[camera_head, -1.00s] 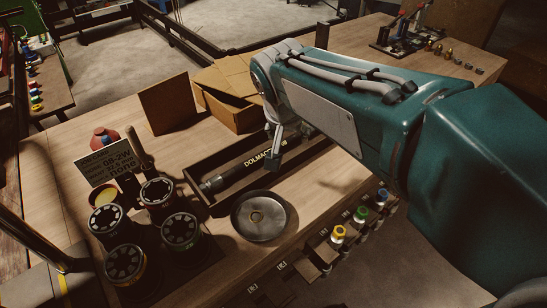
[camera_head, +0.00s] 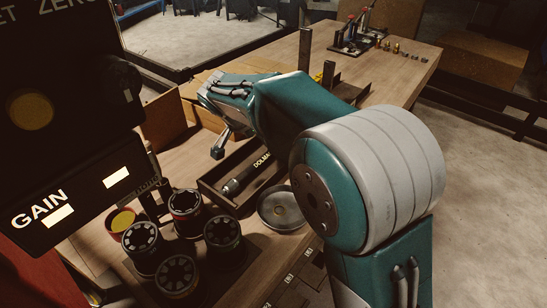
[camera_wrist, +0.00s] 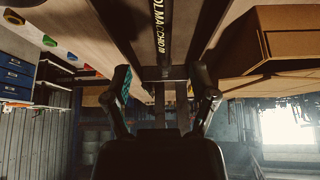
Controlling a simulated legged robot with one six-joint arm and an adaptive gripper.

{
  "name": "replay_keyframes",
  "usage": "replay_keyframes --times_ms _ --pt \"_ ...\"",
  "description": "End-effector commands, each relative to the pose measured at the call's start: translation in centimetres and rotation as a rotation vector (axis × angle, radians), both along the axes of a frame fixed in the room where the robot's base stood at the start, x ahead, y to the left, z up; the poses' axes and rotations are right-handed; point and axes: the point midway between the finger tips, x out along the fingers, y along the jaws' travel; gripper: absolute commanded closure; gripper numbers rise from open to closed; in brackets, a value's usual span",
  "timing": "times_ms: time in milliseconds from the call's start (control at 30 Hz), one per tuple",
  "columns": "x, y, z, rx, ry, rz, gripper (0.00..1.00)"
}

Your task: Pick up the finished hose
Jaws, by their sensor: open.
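A dark hose (camera_head: 240,180) with white lettering along it and a fitting at its near left end lies in a long dark tray (camera_head: 212,194) on the wooden bench. My arm hides the far end of both. My gripper (camera_head: 219,146) shows near the tray's back left side, apart from the hose; one finger is clear in the head view. In the wrist view, my gripper (camera_wrist: 164,92) has its two fingers spread with nothing held between them. The lettered hose (camera_wrist: 160,35) shows in the upper middle of that view.
A round metal dish (camera_head: 281,208) sits in front of the tray. Several black crimping dies (camera_head: 186,203) stand at its left. A dark console (camera_head: 75,130) marked GAIN blocks the left. A cardboard box (camera_wrist: 278,38) flanks the tray in the wrist view.

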Motion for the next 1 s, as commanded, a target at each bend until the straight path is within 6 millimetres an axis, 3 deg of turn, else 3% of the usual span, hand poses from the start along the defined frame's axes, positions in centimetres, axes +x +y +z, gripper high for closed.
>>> replay_keyframes --times_ms 300,567,800,1000 --pt "1.8 -1.5 -4.0 0.000 0.003 -0.003 0.26" --pt "2.5 -1.5 -5.7 -0.003 0.002 -0.001 0.26" --pt "4.1 -2.2 -8.9 -0.003 0.002 -0.002 0.26" --pt "4.4 -2.5 -9.4 0.000 -0.001 -0.001 0.26"
